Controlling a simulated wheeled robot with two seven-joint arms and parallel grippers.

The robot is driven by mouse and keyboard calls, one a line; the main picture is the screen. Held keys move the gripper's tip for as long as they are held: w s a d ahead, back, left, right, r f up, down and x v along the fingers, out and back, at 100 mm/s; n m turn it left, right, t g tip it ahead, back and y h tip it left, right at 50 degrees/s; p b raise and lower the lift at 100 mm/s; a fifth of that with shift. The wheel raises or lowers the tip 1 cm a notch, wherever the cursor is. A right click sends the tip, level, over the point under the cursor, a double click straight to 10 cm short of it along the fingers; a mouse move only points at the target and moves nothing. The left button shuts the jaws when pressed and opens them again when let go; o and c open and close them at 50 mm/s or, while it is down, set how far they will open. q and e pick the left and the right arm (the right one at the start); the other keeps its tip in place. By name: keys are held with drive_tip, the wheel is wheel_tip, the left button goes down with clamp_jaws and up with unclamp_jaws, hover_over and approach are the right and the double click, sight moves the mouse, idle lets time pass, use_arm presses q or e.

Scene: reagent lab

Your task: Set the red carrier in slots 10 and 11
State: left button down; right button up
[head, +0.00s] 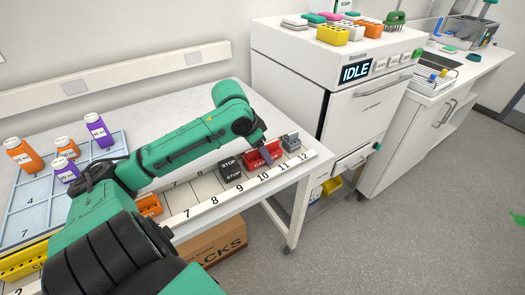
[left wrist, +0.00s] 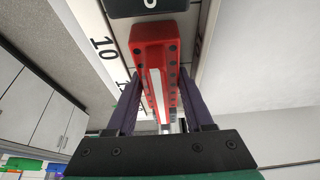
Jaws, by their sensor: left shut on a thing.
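The red carrier (head: 251,162) is at slots 10 and 11 of the numbered slot strip (head: 235,194) on the table, between the black STOP block (head: 231,168) and a grey block (head: 291,142). My left gripper (head: 266,153) is shut on the red carrier. In the left wrist view the red carrier (left wrist: 155,50) lies between the two fingers (left wrist: 153,92), with the number 10 beside it and the black block (left wrist: 145,6) beyond its end. Whether the carrier's base is fully down is hidden. My right gripper is not in view.
A blue-grey tray (head: 27,217) with purple and orange bottles stands at the left. An orange item (head: 148,205) and a yellow rack (head: 25,262) sit near my arm. A white machine reading IDLE (head: 340,80) stands beyond the table's right edge.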

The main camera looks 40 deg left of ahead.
use_arm(q)
drive_tip(key=shift+w+f, duration=0.1)
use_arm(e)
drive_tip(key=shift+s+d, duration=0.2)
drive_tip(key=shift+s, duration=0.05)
use_arm(q)
drive_tip(key=c, duration=0.6)
unclamp_jaws()
drive_tip(key=v, duration=1.2)
drive_tip(key=shift+r, duration=0.25)
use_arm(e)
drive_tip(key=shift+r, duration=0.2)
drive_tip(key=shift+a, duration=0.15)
